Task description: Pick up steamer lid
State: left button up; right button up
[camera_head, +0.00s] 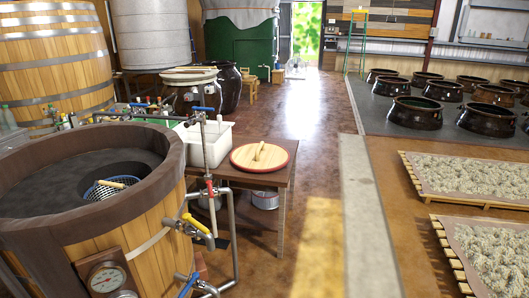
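The steamer lid (276,160) is a round pale wooden disc with a red rim and a short wooden handle on top. It lies flat on a brown wooden table (283,183) near the middle of the view. The large wooden steamer tub (160,212) stands at the lower left, open at the top, apart from the lid. A blue-rimmed basket (97,193) with a light wooden handle is inside it. Neither of my grippers shows in the view.
Pipes with valves (222,215) stand between the tub and the table. A white basin (205,143) sits behind the lid to the left. Pallets (460,178) with pale clumpy material and several dark sunken jars (414,113) are at the right. The floor right of the table is clear.

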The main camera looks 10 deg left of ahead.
aim_at(261, 156)
jog(key=i+u, duration=0.1)
jog(key=u, duration=0.7)
jog(key=i+l+u, duration=0.1)
jog(key=u, duration=0.25)
jog(key=l+u, duration=0.15)
jog(key=u, duration=0.25)
jog(key=i+l+u, duration=0.25)
jog(key=l+u, duration=0.25)
jog(key=l, duration=0.15)
jog(key=l+u, duration=0.2)
jog(key=l, duration=0.15)
jog(key=i+l+u, duration=0.2)
jog(key=l, duration=0.35)
jog(key=l+u, duration=0.2)
jog(key=l, duration=1.1)
jog(key=l+u, duration=0.1)
jog(key=l, duration=0.65)
jog(key=k+l+u, duration=0.1)
jog(key=l, duration=0.6)
jog(key=l+z, duration=0.45)
jog(key=i+l+z, duration=0.1)
jog(key=l+z, duration=0.45)
jog(key=z, duration=0.25)
